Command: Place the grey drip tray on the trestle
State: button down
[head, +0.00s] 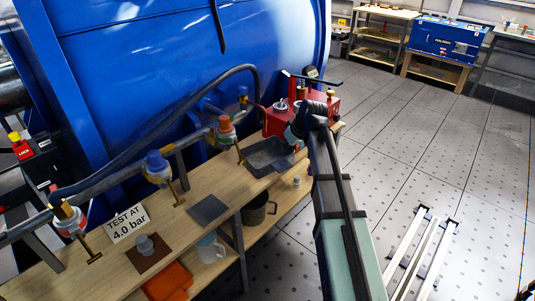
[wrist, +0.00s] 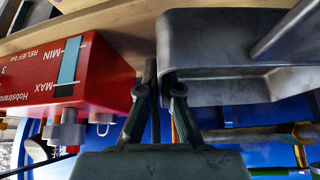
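The grey drip tray (head: 266,157) is at the far part of the wooden bench (head: 185,225), in front of the red pump unit (head: 300,105). In the wrist view the tray (wrist: 240,85) fills the upper right. My gripper (wrist: 163,80) has its fingers close together with the tray's end wall between them, so it looks shut on that wall. The right fingertip is partly hidden by the tray. In the head view my arm hides most of the gripper. I cannot tell for sure which support is the trestle; a low pale frame (head: 425,250) stands on the floor at right.
The red unit (wrist: 65,75) is close to the left finger. Valves and a hose run above the bench. A blue box (head: 445,37) stands far right. Open floor lies between.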

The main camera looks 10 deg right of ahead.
jog(key=w+n+y+p, duration=0.1)
jog(key=w+n+p, duration=0.1)
jog(key=w+p, duration=1.25)
jog(key=shift+g, duration=0.4)
jog(key=f+p, duration=0.1)
jog(key=f, duration=0.2)
jog(key=s+f+p, duration=0.1)
jog(key=f+p, duration=0.1)
jog(key=f, duration=0.1)
jog(key=f+p, duration=0.2)
jog(key=f, duration=0.2)
jog(key=shift+s+a, duration=0.1)
jog(key=shift+s, duration=0.3)
jog(key=shift+f, duration=0.15)
jog(key=shift+f, duration=0.1)
jog(key=shift+f, duration=0.1)
jog(key=c, duration=1.3)
grip_release()
